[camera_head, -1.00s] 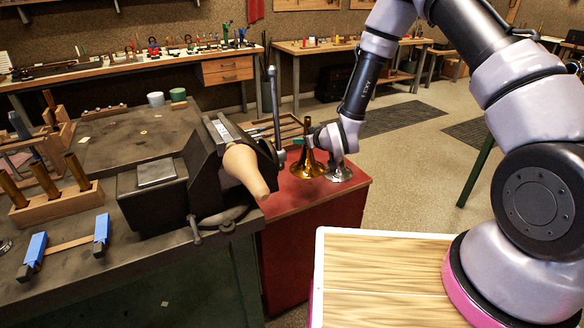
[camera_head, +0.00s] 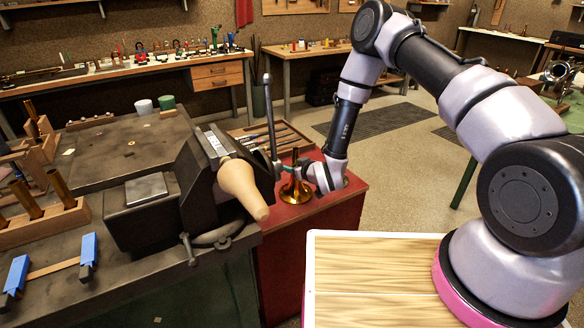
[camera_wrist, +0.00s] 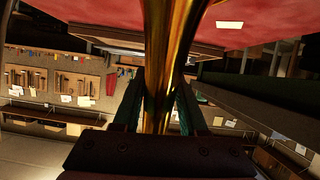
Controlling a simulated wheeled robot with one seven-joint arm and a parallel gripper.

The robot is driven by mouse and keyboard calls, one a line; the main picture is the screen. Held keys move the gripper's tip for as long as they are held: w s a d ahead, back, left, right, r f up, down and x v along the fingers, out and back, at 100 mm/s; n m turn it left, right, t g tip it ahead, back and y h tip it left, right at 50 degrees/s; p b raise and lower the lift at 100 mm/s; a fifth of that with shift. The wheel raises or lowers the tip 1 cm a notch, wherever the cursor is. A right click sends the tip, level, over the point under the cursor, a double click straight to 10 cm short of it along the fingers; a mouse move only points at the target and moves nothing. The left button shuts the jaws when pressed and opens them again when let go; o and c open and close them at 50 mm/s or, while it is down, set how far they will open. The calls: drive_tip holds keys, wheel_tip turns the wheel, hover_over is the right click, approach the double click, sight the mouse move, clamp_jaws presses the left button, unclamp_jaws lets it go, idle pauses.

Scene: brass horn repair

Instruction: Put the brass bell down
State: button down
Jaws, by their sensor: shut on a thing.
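The brass bell (camera_head: 296,192) is a golden flared cone with a narrow stem, flared end down. It is at the top of the red cabinet (camera_head: 330,204), and I cannot tell if its rim touches the surface. My gripper (camera_head: 291,168) comes from the right and is shut on the stem, above the flare. In the wrist view the shiny brass stem (camera_wrist: 166,45) runs between the two dark green fingers of my gripper (camera_wrist: 160,103). The flare is out of clear sight there.
The vise (camera_head: 212,165) with a tan wooden mandrel (camera_head: 242,186) stands close left of the bell. A wooden tray (camera_head: 277,138) with long tools lies behind.

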drive_tip(key=shift+c, duration=2.2)
unclamp_jaws()
drive_tip(key=shift+f, duration=0.1)
